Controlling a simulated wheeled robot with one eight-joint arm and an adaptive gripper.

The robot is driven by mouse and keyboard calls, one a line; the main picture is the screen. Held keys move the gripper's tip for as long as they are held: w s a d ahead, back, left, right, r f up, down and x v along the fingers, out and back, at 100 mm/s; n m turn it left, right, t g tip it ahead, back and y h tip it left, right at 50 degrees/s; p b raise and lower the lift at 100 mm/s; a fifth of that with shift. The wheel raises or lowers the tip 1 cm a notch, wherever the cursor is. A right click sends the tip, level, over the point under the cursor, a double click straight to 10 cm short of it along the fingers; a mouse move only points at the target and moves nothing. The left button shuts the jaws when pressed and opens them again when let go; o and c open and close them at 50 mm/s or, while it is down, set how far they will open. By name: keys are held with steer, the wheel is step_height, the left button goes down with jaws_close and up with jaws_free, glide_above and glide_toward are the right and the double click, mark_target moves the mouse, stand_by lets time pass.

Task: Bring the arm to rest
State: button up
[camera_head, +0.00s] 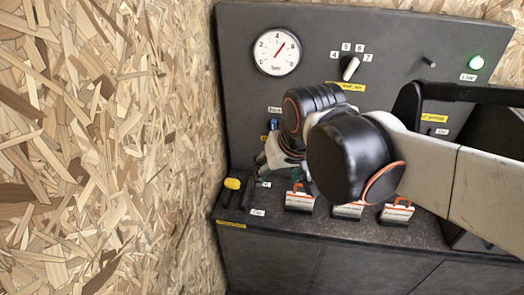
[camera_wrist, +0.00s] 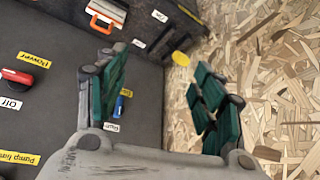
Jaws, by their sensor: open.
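My arm reaches in from the right in the head view, its black joints and pale links in front of a dark control console. My gripper (camera_wrist: 157,64) is open and empty in the wrist view, its green-padded fingers spread apart. In the head view my gripper (camera_head: 268,160) is at the console's left, partly hidden behind my arm. A blue switch (camera_wrist: 119,106) shows beside the left finger in the wrist view; I cannot tell whether they touch.
A chipboard wall (camera_head: 110,150) stands close at left.

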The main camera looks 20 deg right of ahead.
steer(key=s+n+t, duration=0.1)
steer(key=s, duration=0.1)
steer(key=s+t, duration=0.1)
steer(key=s, duration=0.2)
steer(key=shift+s+f+n, duration=0.1)
steer(key=shift+n, duration=0.3)
steer(key=shift+c, duration=0.6)
stand_by(0.4)
